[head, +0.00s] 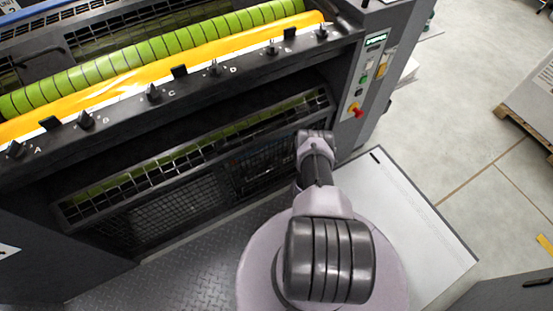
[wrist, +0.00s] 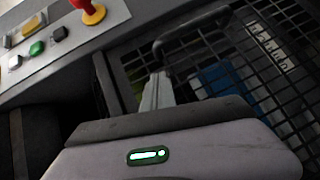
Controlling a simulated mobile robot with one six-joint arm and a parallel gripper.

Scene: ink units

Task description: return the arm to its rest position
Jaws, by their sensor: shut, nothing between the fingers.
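My arm (head: 318,165) reaches from the bottom of the head view toward the front of the ink unit, with its far end in front of the lower mesh guard (head: 160,200). My gripper is hidden behind the arm there. In the wrist view my gripper (wrist: 158,82) shows as pale fingers shut together beyond the housing with a green light. Nothing is between them. The fingers point toward the mesh guard (wrist: 285,75) and its dark handle (wrist: 190,32); I cannot tell how far apart they are.
The control panel (head: 370,75) with a red knob (head: 356,110) is right of my arm; the knob also shows in the wrist view (wrist: 92,12). Above are a green roller (head: 150,50), yellow ink (head: 200,59) and several black keys. Open floor (head: 450,130) lies to the right.

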